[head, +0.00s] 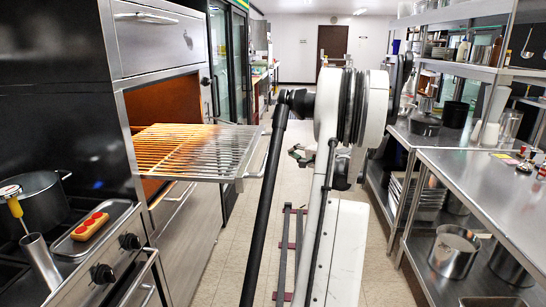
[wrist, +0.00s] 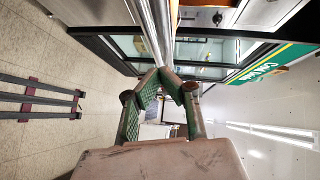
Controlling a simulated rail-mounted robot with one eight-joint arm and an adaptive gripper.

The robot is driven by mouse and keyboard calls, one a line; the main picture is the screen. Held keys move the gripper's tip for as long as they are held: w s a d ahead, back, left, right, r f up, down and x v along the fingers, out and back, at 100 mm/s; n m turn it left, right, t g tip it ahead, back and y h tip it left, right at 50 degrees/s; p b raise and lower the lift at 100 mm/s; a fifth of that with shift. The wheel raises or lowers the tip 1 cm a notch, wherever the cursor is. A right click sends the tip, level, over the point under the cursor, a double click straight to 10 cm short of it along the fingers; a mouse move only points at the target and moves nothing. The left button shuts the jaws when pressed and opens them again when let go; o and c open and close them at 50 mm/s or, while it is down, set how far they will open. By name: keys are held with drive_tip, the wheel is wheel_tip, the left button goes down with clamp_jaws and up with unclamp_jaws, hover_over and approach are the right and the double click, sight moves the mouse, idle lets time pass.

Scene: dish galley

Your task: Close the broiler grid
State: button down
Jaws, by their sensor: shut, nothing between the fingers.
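The broiler grid (head: 188,151), a rack of metal bars, sticks well out of the broiler opening (head: 160,103) at the left of the head view. Its outer frame edge stands over the aisle. In the wrist view my gripper (wrist: 161,74) is shut and empty, its green-padded fingers meeting at the tips. A shiny metal bar (wrist: 151,28) runs from the top edge down to beside the fingertips. It may be part of the grid; I cannot tell whether the fingers touch it. In the head view my arm hides the gripper.
A stove with a pot (head: 38,203) and a tray with a red-topped item (head: 90,227) stand at the near left. Steel shelving (head: 480,178) lines the right. The tiled aisle floor (head: 232,268) is partly free.

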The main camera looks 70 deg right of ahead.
drive_tip(key=f+b+x, duration=0.1)
drive_tip(key=b+x, duration=0.1)
drive_tip(key=x, duration=0.9)
drive_tip(key=shift+d+f+m+h, duration=0.3)
drive_tip(key=shift+d+h, duration=0.1)
drive_tip(key=shift+d, duration=0.05)
